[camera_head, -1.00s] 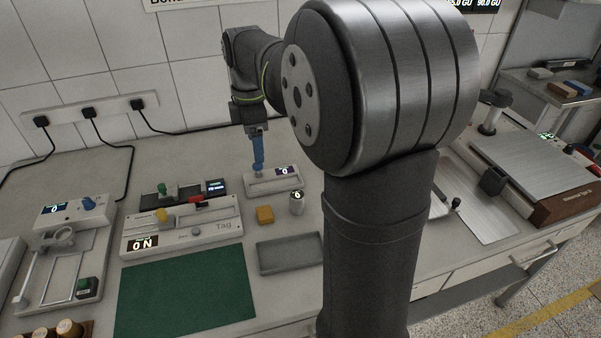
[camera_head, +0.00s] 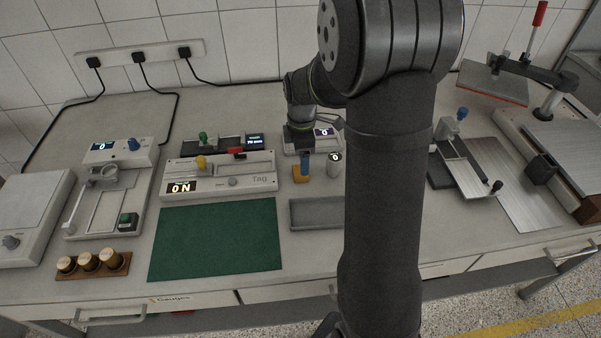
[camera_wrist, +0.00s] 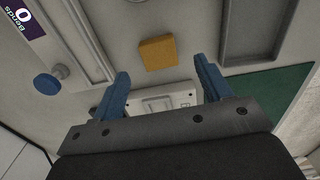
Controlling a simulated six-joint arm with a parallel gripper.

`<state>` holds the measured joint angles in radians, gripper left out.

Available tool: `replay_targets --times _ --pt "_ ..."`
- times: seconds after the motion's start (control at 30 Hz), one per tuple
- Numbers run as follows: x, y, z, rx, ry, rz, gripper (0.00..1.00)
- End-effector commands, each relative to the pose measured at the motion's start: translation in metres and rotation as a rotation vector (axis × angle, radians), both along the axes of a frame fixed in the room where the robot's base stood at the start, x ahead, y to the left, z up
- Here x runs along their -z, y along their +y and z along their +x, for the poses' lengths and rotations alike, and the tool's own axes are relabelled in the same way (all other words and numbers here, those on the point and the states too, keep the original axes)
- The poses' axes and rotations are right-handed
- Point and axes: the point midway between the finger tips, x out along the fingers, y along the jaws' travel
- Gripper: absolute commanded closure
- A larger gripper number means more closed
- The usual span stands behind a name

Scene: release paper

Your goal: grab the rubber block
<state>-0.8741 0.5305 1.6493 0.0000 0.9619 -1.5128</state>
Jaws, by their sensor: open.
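My gripper (camera_head: 305,170) has blue fingers and points down above or just behind the block in the head view. In the wrist view, my gripper (camera_wrist: 163,72) has its fingers spread apart with nothing between them. The exact height above the block is hard to judge.
A grey tray (camera_head: 303,226) lies in front of the block. A display unit (camera_head: 292,146) sits behind. A green mat (camera_head: 215,240) lies front left.

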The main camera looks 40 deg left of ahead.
Motion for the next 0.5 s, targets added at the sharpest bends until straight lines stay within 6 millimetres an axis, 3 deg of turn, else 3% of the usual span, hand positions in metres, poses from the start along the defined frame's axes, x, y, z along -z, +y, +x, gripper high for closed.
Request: replay_targets --times 0.5 --pt "0.054 0.003 -0.001 0.000 0.000 0.000 0.29"
